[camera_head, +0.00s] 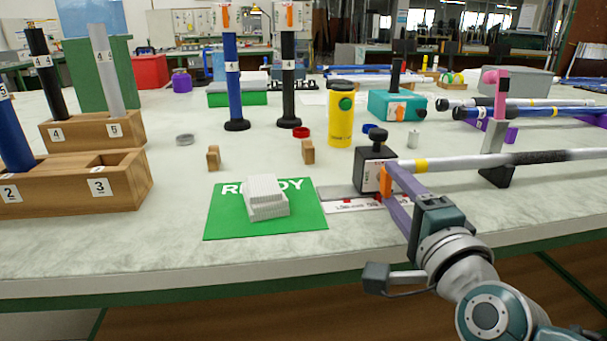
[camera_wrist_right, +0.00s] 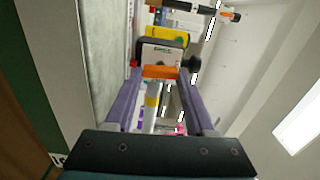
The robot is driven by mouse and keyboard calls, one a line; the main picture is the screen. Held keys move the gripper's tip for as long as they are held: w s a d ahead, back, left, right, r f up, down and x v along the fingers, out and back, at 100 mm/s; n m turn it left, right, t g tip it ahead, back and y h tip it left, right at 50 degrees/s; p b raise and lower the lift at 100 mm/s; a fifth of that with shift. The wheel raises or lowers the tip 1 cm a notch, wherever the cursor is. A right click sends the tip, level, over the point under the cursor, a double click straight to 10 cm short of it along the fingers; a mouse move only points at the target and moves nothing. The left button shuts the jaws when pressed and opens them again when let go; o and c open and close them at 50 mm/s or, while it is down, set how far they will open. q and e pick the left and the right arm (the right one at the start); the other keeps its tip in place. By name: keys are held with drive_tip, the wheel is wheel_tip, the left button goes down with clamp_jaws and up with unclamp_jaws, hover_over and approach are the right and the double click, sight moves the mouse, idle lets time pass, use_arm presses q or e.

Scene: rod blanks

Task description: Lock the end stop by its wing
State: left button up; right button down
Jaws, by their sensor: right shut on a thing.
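In the right wrist view the orange wing (camera_wrist_right: 160,72) lies across between the fingertips, in front of the end stop's pale face (camera_wrist_right: 160,54). A silver rod with a yellow band (camera_head: 450,163) runs right from beside the end stop. My left gripper is not in view.
A green READY mat (camera_head: 222,222) holds a grey-white ribbed block (camera_head: 264,195). A yellow canister (camera_head: 340,122) stands behind the end stop. A black rod support (camera_head: 496,174) stands to the right. Wooden holders (camera_head: 125,190) with upright rods are at left. The table's front strip is clear.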

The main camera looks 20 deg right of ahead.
drive_tip(key=shift+m, duration=0.5)
drive_tip(key=shift+c, duration=1.2)
unclamp_jaws()
